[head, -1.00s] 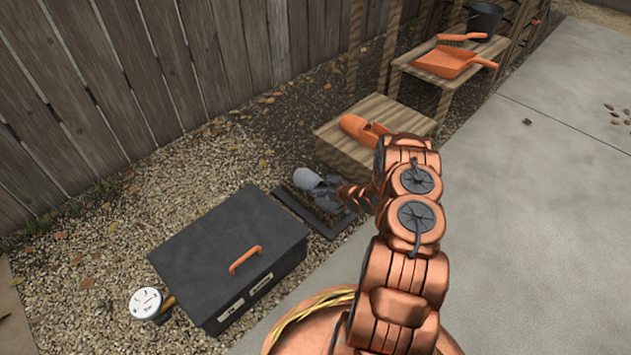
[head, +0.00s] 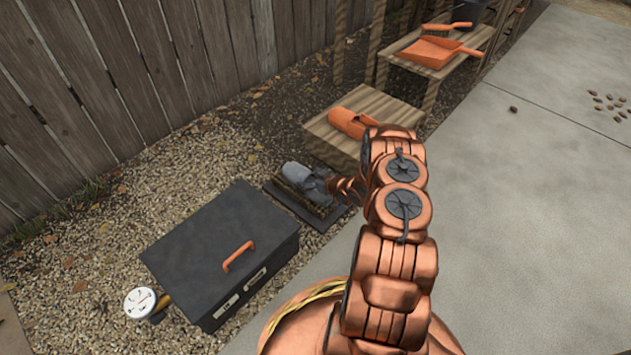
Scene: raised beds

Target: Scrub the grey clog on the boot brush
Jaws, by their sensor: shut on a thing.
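The grey clog (head: 296,174) is over the boot brush (head: 288,203), a dark low tray with bristles on the gravel. My gripper (head: 320,186) is shut on the clog from its right side. The clog appears to rest on or just above the bristles; I cannot tell if they touch. My gripper and the clog hide part of the brush, and my arm hides the area to the right.
A dark box with an orange handle (head: 238,256) stands in front-left of the brush. A round white gauge (head: 140,302) is beside it. A low wooden step (head: 372,103) behind holds an orange scoop (head: 352,123). A higher shelf holds an orange dustpan (head: 438,52). Paving at right is open.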

